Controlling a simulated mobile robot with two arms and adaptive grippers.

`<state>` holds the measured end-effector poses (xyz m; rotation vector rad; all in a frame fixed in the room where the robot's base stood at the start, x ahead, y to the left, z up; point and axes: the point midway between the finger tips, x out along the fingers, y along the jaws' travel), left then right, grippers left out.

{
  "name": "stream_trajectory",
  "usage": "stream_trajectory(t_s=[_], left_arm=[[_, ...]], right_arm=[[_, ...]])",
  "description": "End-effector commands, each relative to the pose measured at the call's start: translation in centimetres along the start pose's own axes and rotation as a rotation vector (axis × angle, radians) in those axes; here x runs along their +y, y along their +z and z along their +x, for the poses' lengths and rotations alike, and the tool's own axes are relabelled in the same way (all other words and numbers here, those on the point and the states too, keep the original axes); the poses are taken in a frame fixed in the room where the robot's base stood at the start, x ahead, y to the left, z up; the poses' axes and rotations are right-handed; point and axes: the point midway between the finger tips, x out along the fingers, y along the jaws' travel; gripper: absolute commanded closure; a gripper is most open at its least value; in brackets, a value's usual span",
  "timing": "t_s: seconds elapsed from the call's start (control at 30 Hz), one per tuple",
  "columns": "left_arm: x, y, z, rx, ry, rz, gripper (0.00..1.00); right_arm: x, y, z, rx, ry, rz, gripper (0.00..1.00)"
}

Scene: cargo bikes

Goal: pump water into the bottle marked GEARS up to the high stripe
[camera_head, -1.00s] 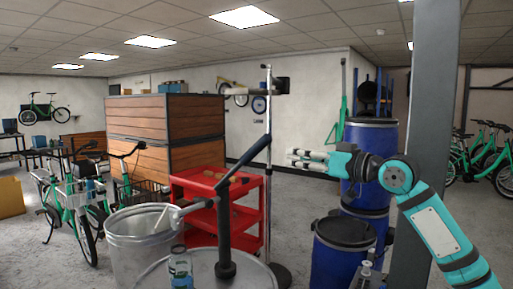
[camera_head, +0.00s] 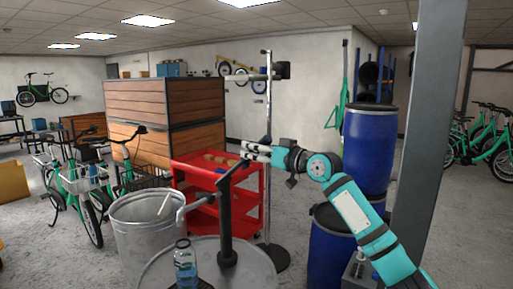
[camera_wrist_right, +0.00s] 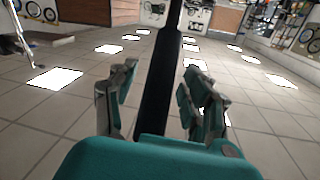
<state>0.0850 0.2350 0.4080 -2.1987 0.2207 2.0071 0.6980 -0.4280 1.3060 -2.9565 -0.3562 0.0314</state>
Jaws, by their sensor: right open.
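A clear bluish bottle (camera_head: 185,264) stands upright at the near edge of a grey drum top (camera_head: 255,271). Its marking, stripes and water level are too small to read. A dark hand pump (camera_head: 226,222) rises from the drum top, with a grey spout (camera_head: 196,203) reaching left above the bottle. Its dark lever (camera_head: 234,174) slants up to the right. My right gripper (camera_head: 256,152) is open at the lever's upper end. In the right wrist view, the dark lever (camera_wrist_right: 161,90) runs between the spread fingers; contact is not clear. My left gripper is out of view.
A galvanized bin (camera_head: 143,235) stands left of the drum. A red cart (camera_head: 245,225) and a thin metal stand (camera_head: 268,120) are behind the pump. Blue barrels (camera_head: 369,150) and a grey post (camera_head: 425,130) stand on the right.

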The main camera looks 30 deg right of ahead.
Motion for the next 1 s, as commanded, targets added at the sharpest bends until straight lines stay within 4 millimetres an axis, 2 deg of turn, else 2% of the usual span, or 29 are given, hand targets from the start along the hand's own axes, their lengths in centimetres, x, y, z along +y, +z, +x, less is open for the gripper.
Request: stream_trajectory(t_s=[0.17,0.2,0.57,1.0], left_arm=[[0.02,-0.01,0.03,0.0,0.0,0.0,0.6],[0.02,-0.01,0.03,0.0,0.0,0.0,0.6],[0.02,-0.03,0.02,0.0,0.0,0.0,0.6],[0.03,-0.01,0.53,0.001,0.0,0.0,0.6]], right_arm=[[0.03,0.0,-0.01,0.001,0.0,0.0,0.51],[0.03,-0.01,-0.02,0.001,0.001,0.0,0.53],[0.06,-0.03,-0.05,0.001,0.001,0.0,1.0],[0.16,0.29,-0.16,0.008,0.001,0.0,1.0]])
